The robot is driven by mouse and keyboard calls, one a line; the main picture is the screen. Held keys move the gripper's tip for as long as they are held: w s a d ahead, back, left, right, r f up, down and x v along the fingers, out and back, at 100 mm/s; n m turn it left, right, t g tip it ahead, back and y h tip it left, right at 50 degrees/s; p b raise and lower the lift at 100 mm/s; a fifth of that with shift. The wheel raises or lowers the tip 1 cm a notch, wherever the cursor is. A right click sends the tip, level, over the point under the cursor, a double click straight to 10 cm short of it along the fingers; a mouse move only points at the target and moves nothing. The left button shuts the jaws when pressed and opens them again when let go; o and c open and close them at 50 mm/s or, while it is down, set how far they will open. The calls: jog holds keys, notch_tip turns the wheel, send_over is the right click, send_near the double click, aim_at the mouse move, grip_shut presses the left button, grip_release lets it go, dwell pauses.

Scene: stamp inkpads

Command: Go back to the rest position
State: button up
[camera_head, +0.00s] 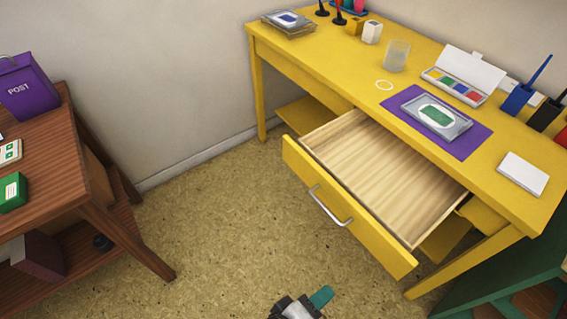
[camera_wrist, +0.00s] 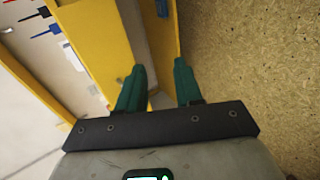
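My gripper (camera_wrist: 160,68) is open in the wrist view, its two teal fingers apart with nothing between them. In the head view only a small part of my gripper (camera_head: 321,297) shows at the bottom edge, above the floor and in front of the open drawer (camera_head: 325,206). The drawer is pulled out of the yellow desk (camera_head: 330,75) and looks empty inside. An inkpad with a green pad (camera_head: 437,116) lies on a purple mat (camera_head: 472,139) on the desk. An inkpad with a blue pad (camera_head: 288,19) lies at the desk's far left corner.
A brown wooden table (camera_head: 62,158) with a purple post box (camera_head: 25,88) stands on the left. A paint box (camera_head: 455,88), a glass (camera_head: 396,56) and a white block (camera_head: 523,173) are on the desk. The floor (camera_head: 210,230) between table and desk is clear.

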jog(key=s+d+f+m+g+y, duration=0.1)
jog(key=s+d+m+g+y, duration=0.3)
jog(key=d, duration=0.6)
jog(key=s+d+f+m+g+y, duration=0.15)
jog(key=s+d+m+y, duration=0.35)
jog(key=d, duration=0.6)
notch_tip(320, 180, up, 13)
jog(key=p, duration=1.2)
jog(key=shift+s+a+f+n+g, duration=0.15)
jog(key=shift+a+n+g, duration=0.15)
jog(key=shift+n+g, duration=0.15)
